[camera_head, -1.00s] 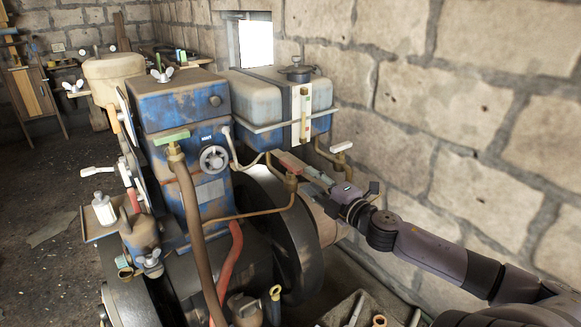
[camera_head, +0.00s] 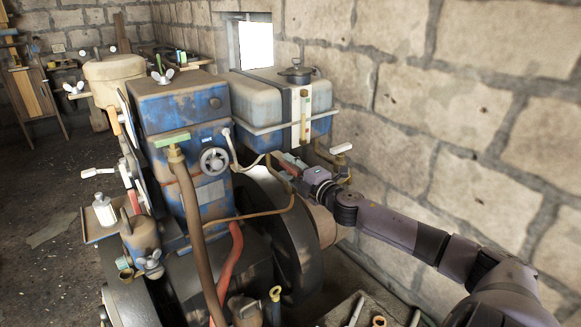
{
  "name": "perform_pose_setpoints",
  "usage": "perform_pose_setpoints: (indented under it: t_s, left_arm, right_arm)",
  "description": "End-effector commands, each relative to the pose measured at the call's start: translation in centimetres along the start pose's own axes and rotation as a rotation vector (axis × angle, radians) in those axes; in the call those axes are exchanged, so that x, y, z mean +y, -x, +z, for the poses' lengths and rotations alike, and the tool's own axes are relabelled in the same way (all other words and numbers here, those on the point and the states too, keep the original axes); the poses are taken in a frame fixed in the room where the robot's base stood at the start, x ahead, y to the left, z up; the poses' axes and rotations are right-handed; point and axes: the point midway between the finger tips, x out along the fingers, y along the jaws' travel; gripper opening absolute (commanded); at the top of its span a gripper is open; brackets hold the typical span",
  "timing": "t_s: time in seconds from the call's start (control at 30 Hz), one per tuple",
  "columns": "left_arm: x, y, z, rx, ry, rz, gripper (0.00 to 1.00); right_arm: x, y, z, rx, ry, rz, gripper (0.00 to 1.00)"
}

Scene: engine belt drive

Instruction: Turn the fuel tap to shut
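The fuel tank (camera_head: 262,97), grey above and blue below, sits behind the blue engine (camera_head: 184,115). Under it, a small tap with a reddish handle (camera_head: 286,165) sits on the brass fuel pipe (camera_head: 255,213); I take it to be the fuel tap. My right gripper (camera_head: 299,170) is at this tap, coming from the right. It covers much of the tap's body. Its fingertips are small and overlap the handle, so I cannot tell whether they grip it or how far they are open. My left gripper is not in view.
A white-handled tap (camera_head: 341,148) stands close behind my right gripper. The flywheel (camera_head: 290,240) is below. The stone wall (camera_head: 480,130) rises close on the right.

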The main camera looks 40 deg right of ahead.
Motion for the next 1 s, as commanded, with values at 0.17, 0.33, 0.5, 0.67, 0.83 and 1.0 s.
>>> perform_pose_setpoints:
  t_s: [0.17,0.33,0.5,0.67,0.83,1.0]
  left_arm:
    - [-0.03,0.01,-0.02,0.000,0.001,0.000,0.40]
    - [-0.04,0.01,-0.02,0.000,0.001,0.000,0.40]
    - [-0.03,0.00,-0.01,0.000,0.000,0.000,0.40]
    - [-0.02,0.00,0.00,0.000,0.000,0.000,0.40]
    - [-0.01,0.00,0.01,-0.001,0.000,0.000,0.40]
    - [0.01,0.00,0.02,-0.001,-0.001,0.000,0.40]
  right_arm:
    - [0.01,-0.12,-0.03,0.001,0.000,0.000,0.33]
    - [0.00,-0.11,-0.03,0.001,0.000,0.000,0.31]
    - [0.01,-0.10,-0.04,0.001,0.000,0.000,0.19]
    - [0.01,-0.10,-0.03,0.001,0.000,0.000,0.09]
    - [-0.01,-0.09,-0.04,0.001,0.000,0.000,0.00]
    - [-0.02,-0.09,-0.04,0.001,0.000,0.000,0.00]
